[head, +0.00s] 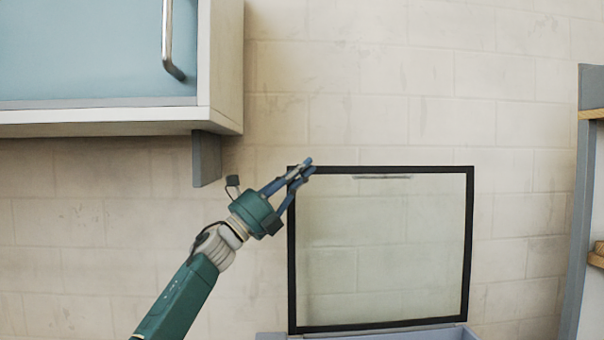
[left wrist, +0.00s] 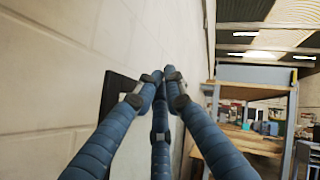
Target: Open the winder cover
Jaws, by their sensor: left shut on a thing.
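The winder cover (head: 384,250) is a clear panel in a black frame. In the head view it stands upright in front of the wall. A slim grey handle (head: 382,177) lies along its top edge. My left gripper (head: 304,169) is at the cover's upper left corner, with its blue fingers shut on the frame there. In the left wrist view, the fingertips of my left gripper (left wrist: 164,80) are close together, and part of the black frame (left wrist: 112,92) shows behind the left finger. The fingers hide the exact contact. My right gripper is in neither view.
A grey machine edge (head: 385,334) shows under the cover. A blue-fronted wall cabinet (head: 95,50) hangs at the upper left, with a grey bracket (head: 206,158) below it. A shelf unit (head: 590,190) stands at the far right. The wall above the cover is bare.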

